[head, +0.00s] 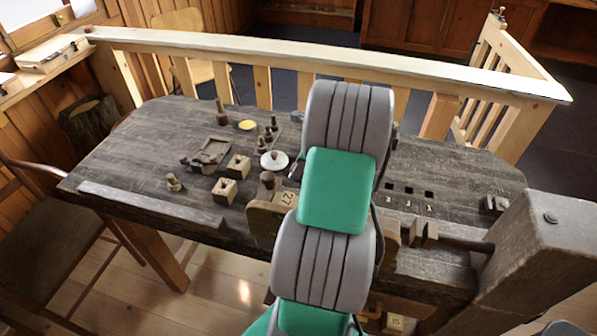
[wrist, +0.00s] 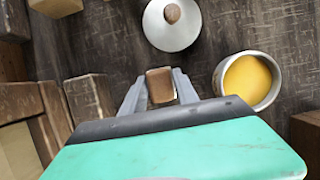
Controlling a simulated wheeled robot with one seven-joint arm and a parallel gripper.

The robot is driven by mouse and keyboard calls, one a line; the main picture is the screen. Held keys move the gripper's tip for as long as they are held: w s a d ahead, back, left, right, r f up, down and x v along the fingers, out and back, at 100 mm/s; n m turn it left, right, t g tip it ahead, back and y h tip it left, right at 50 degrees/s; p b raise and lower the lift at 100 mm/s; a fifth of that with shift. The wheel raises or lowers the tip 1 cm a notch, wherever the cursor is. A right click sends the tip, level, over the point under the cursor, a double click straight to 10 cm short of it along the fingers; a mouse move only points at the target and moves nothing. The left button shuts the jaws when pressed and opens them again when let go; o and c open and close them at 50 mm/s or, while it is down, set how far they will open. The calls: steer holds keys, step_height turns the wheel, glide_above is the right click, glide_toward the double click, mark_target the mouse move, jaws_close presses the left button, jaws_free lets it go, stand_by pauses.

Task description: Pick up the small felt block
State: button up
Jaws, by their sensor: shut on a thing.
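The small felt block (wrist: 160,84) shows in the wrist view as a small brown block with a paler top edge. It sits between the two grey fingers of my gripper (wrist: 158,76), which are shut on it. Its lower part is hidden by the gripper body, and I cannot tell whether it is clear of the table. In the head view my grey and green arm hides the block and most of the gripper.
A white lid with a brown knob (wrist: 171,25) lies ahead, and a round tin with yellow contents (wrist: 249,80) stands to the right. A wooden block (wrist: 90,97) is close on the left. The dark table (head: 140,155) also holds wooden blocks with holes (head: 225,190) and a shallow tray (head: 211,152).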

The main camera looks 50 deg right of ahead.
jaws_close()
step_height(320, 180, up, 10)
steer(key=shift+r+p, duration=0.1)
steer(key=shift+p, duration=0.35)
steer(key=shift+o, duration=1.4)
jaws_free()
steer(key=c, duration=0.6)
